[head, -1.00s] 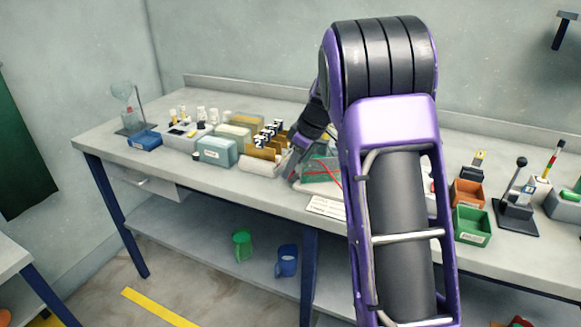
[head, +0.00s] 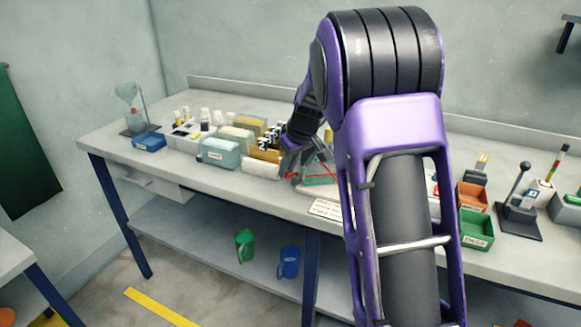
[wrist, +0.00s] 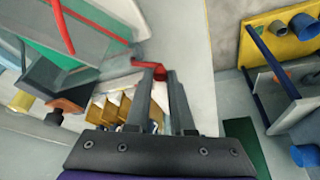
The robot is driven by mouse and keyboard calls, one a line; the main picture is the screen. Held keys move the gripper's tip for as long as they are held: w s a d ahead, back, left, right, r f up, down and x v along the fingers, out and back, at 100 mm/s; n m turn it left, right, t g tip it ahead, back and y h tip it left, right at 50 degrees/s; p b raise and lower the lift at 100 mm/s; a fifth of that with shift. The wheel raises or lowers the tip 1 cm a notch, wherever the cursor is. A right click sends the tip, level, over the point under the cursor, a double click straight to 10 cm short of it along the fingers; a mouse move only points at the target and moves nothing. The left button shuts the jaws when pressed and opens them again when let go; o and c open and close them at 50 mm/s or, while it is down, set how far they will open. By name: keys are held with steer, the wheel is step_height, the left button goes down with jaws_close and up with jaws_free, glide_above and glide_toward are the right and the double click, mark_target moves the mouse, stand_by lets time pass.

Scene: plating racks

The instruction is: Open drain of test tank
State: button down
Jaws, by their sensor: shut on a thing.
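The test tank, a clear-sided box with green contents and red bars, stands on the bench in the head view (head: 322,173), partly hidden behind my arm. In the wrist view the tank (wrist: 75,45) fills the upper left. A small red lever (wrist: 148,67), which I take as the drain handle, sticks out near its side. My gripper (wrist: 160,76) is shut on the red lever at its fingertips. In the head view my gripper (head: 291,172) is beside the tank's left side, and its fingertips are hard to make out.
A rack with gold plates (head: 266,155), a teal box (head: 219,152) and several bottles stand left of the tank. A white label card (head: 325,209) lies in front of it. Orange (head: 472,196) and green (head: 475,230) bins stand to the right.

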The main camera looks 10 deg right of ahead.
steer(key=m+p, duration=0.1)
steer(key=w+m+h+p, duration=0.1)
steer(key=m, duration=0.1)
steer(key=a+m+h+p, duration=0.1)
steer(key=m+p, duration=0.1)
steer(key=shift+w+r, duration=0.25)
steer(key=shift+w, duration=0.1)
steer(key=shift+w+d+f+m+h+p, duration=0.1)
steer(key=shift+w+m+h+p, duration=0.2)
steer(key=shift+m+p, duration=0.4)
steer(key=shift+w+f+m+h+p, duration=0.1)
steer(key=shift+w+m+h+p, duration=0.2)
steer(key=shift+m, duration=0.6)
steer(key=shift+w+d+m+h+p, duration=0.15)
steer(key=shift+m+h+p, duration=0.15)
steer(key=shift+m+p, duration=0.4)
steer(key=shift+a, duration=0.1)
steer(key=c, duration=0.8)
jaws_free()
steer(key=shift+o, duration=0.2)
steer(key=v, duration=1.7)
steer(key=shift+r+p, duration=0.2)
steer(key=shift+p, duration=0.1)
